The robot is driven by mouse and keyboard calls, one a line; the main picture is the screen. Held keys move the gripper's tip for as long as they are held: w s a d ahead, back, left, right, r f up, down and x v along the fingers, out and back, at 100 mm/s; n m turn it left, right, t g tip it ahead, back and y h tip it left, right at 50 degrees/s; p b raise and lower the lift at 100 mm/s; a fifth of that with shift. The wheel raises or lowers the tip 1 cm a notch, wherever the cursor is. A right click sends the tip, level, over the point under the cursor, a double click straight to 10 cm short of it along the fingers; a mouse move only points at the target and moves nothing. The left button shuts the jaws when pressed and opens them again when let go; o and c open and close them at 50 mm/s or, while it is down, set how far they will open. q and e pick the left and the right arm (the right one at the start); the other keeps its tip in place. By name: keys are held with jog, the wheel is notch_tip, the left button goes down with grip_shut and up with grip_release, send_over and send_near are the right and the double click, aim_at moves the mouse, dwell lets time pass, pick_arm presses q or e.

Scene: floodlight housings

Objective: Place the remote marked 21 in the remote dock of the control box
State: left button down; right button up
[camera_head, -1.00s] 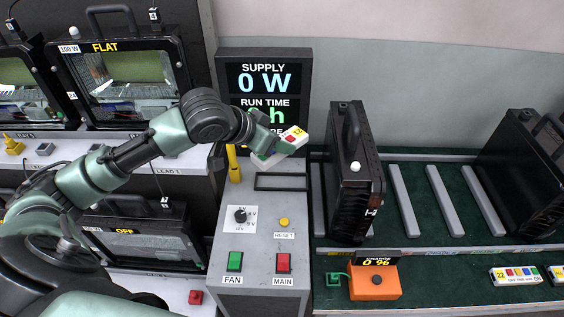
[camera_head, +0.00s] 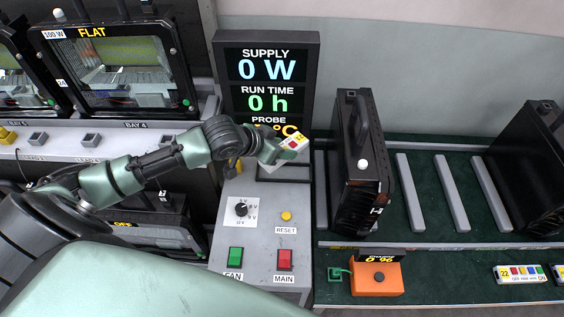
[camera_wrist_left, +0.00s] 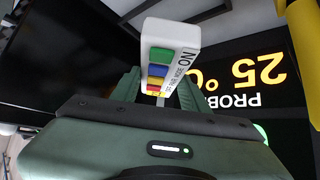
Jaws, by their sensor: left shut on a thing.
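My left gripper (camera_head: 276,150) is shut on a white remote (camera_head: 293,142) with a yellow number label and coloured buttons. I cannot read the number surely. In the left wrist view the remote (camera_wrist_left: 170,48) stands up between the fingers (camera_wrist_left: 160,95), showing green, blue, yellow and red buttons and ON lettering. The grey control box (camera_head: 264,214) carries a knob, reset button, and green and red switches. Its dark-edged dock recess (camera_head: 285,178) lies at the back of the top, partly hidden below my gripper and the remote. The remote appears tilted and above it. My right gripper is not visible.
The display panel (camera_head: 268,70) stands just behind the gripper. A black floodlight housing (camera_head: 357,175) stands close to the right on the green rack. A yellow post stands left of the dock.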

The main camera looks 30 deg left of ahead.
pick_arm(q)
notch_tip(320, 180, down, 3)
jog(key=shift+f, duration=0.2)
notch_tip(320, 180, down, 3)
jog(key=shift+f+p, duration=0.2)
jog(key=shift+p, duration=0.2)
jog(key=shift+f, duration=0.45)
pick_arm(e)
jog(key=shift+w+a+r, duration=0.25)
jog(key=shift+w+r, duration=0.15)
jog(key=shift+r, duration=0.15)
pick_arm(q)
jog(key=c, duration=0.7)
grip_release()
jog(key=shift+f, duration=0.15)
jog(key=shift+b+v, duration=0.6)
jog(key=shift+v, duration=5.5)
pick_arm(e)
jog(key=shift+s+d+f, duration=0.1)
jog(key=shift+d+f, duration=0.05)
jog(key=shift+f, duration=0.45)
